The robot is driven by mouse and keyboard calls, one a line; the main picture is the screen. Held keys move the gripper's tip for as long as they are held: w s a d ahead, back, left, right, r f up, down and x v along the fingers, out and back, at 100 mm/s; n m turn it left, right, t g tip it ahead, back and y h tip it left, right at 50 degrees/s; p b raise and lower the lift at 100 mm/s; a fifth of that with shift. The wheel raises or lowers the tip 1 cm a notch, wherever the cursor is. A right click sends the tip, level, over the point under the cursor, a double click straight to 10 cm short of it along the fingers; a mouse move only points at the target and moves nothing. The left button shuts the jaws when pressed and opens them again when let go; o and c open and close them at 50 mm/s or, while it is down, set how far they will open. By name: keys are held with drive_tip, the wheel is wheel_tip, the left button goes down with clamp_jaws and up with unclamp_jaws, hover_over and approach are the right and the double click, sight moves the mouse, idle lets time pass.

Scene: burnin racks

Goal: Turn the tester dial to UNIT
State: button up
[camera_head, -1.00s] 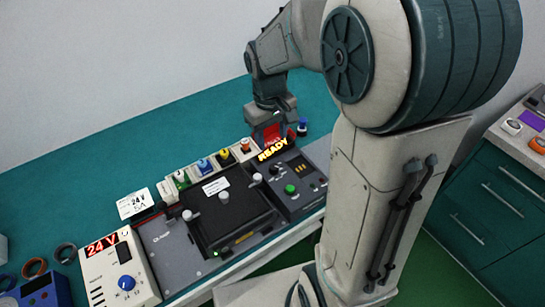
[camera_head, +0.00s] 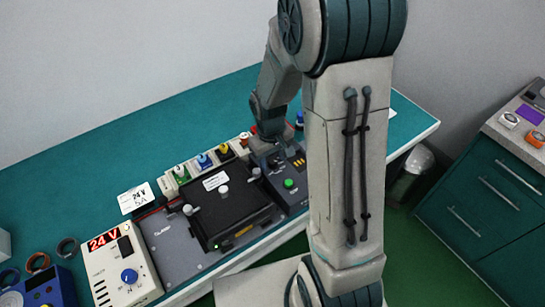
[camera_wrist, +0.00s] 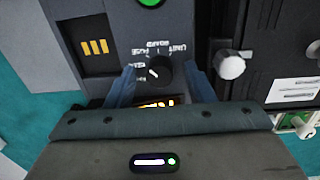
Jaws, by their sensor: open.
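The tester (camera_head: 290,184) is a dark grey panel at the right end of the bench equipment, with a green button. In the wrist view its black round dial (camera_wrist: 158,73) has a white pointer line and printed labels, including UNIT, BOARD and FUSE, which appear upside down. The pointer's exact setting is hard to read. My gripper (camera_wrist: 160,72) is open, with one blue finger on each side of the dial. I cannot tell whether the fingers touch it. In the head view my gripper (camera_head: 270,143) is over the tester's back end, and the dial is hard to make out.
A lit display (camera_wrist: 158,102) on the tester is partly hidden by my gripper. A black fixture (camera_head: 238,209) with white knobs stands left of the tester. A white 24 V supply (camera_head: 122,268) is further left. Several coloured parts line the back. A bin (camera_head: 411,175) stands right of the bench.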

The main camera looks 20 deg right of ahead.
drive_tip(key=c, duration=1)
drive_tip(key=shift+m+b, duration=0.3)
drive_tip(key=shift+m, duration=0.1)
drive_tip(key=shift+f+m+b, duration=0.1)
drive_tip(key=shift+m+b, duration=0.6)
drive_tip(key=shift+m, duration=0.4)
drive_tip(key=m+b, duration=0.1)
drive_tip(key=m, duration=0.3)
drive_tip(key=shift+w+m+b, duration=0.1)
drive_tip(key=shift+m+b, duration=0.2)
drive_tip(key=m, duration=0.4)
drive_tip(key=shift+g+b, duration=0.3)
drive_tip(key=shift+m, duration=2.1)
